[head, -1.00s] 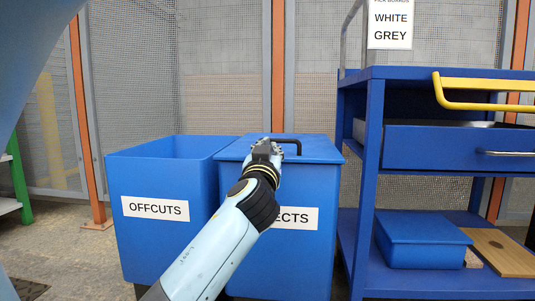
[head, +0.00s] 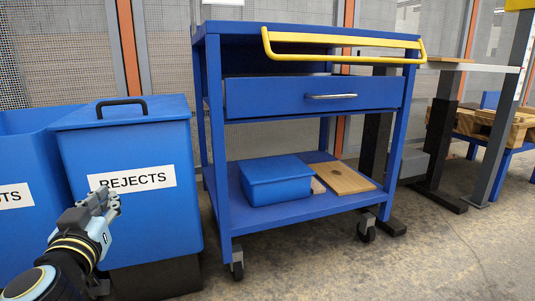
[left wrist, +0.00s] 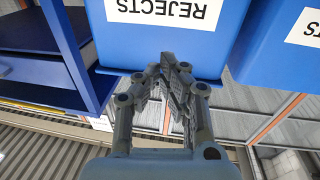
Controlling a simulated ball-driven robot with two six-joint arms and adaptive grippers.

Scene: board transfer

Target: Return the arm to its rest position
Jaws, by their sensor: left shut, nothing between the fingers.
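My left gripper (head: 101,201) is shut and empty. In the head view it shows at the lower left, in front of the blue rejects bin (head: 185,218). In the left wrist view the gripper (left wrist: 172,62) points at the same bin (left wrist: 218,42), which appears upside down there. I cannot tell whether the fingertips touch the bin. My right gripper is not in view.
A blue cart (head: 212,90) with a yellow handle (head: 345,40) and a drawer (head: 290,97) stands right of the bin. Its lower shelf holds a lidded blue box (head: 275,182) and a wooden board (head: 342,179). Clear floor (head: 420,245) lies in front and right.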

